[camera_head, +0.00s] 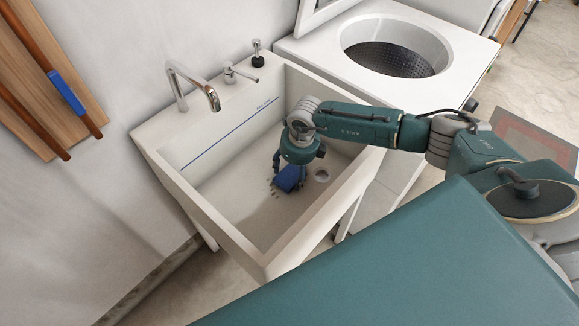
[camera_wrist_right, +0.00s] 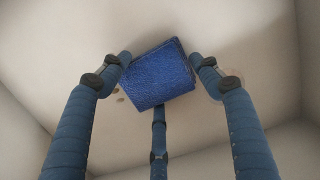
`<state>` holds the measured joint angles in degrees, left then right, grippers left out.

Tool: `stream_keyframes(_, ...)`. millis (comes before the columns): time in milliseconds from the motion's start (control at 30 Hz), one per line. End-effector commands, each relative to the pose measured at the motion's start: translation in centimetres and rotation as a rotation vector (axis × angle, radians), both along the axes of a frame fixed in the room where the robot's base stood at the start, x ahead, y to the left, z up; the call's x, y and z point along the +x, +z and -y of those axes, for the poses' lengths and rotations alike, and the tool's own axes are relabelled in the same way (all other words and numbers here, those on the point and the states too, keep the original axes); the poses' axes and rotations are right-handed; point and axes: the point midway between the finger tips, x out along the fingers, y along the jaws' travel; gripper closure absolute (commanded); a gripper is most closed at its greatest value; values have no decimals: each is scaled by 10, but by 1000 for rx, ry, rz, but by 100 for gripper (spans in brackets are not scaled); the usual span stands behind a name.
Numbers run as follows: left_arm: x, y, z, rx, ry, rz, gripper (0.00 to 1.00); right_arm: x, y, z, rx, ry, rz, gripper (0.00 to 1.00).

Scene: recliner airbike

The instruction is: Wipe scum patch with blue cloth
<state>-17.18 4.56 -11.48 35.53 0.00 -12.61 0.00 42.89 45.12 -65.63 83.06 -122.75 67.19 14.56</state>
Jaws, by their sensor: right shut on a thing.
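My right gripper (camera_head: 286,172) reaches down into the white sink (camera_head: 227,225) and is shut on a blue cloth (camera_head: 291,179). In the right wrist view the cloth (camera_wrist_right: 158,76) is a block-like blue pad between the fingers of my right gripper (camera_wrist_right: 160,68). The cloth is low over the basin floor; I cannot tell if it touches it. Small dark scum spots (camera_head: 272,184) lie on the floor just left of the cloth. A few also show in the right wrist view (camera_wrist_right: 118,92). The cloth may hide more of them. My left gripper is out of view.
A chrome faucet (camera_head: 192,82) and a lever tap (camera_head: 237,72) stand on the sink's back rim. A drain (camera_head: 322,175) lies right of the cloth. The sink's front wall (camera_head: 325,218) is close to my arm. A white washer (camera_head: 355,73) with a round opening stands behind.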

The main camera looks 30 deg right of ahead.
Motion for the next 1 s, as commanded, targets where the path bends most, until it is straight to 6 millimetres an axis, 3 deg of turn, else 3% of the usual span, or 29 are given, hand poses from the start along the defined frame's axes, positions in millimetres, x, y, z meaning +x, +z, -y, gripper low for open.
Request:
stream_keyframes(800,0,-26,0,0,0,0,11,29,-3,-9,1,1,1,58)
stream_keyframes(1000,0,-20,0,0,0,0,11,25,-1,-7,0,1,-2,58)
